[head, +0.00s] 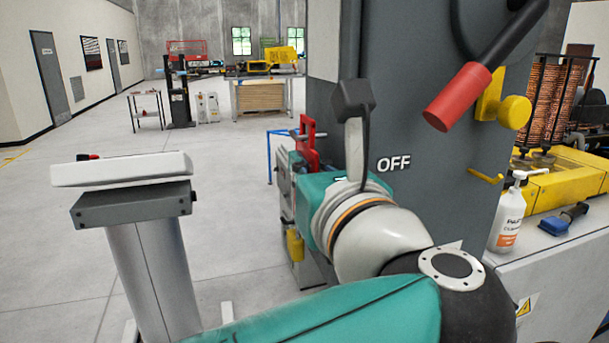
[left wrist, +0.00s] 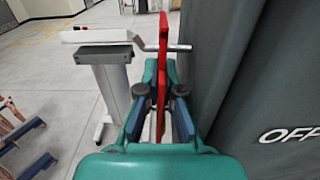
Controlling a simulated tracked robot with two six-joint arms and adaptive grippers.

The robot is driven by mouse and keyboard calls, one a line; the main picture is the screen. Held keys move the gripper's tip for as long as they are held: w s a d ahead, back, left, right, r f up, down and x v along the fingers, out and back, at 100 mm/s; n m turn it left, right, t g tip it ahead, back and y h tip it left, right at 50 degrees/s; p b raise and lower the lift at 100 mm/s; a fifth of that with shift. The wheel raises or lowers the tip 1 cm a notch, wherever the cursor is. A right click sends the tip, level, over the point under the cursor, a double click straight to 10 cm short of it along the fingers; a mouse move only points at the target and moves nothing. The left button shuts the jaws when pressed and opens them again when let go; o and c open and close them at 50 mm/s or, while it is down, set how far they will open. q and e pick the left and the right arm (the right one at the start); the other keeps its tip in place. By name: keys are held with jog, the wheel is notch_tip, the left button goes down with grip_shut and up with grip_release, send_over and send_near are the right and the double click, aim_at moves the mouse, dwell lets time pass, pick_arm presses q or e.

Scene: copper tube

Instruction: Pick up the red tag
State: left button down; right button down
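The red tag (head: 306,140) shows in the head view just past my left wrist, beside the grey cabinet. In the left wrist view the red tag (left wrist: 163,50) is upright, seen edge-on, and lies between the two fingers of my left gripper (left wrist: 161,72). In the head view my left wrist hides most of the gripper. My right gripper is in neither view.
The dark grey cabinet (head: 440,190), marked OFF and with a red-handled lever (head: 458,97), stands close to the right of my left gripper. A pedestal with a white top (head: 122,169) stands left. A bottle (head: 508,220) and brush (head: 565,219) are right. Open floor lies beyond.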

pick_arm(q)
jog(key=s+a+b, duration=0.2)
jog(key=a, duration=0.6)
jog(key=s+a+b, duration=0.2)
jog(key=s+a, duration=0.1)
jog(key=a, duration=0.6)
jog(key=shift+s+r, duration=0.2)
jog(key=shift+s, duration=0.1)
jog(key=shift+a, duration=0.1)
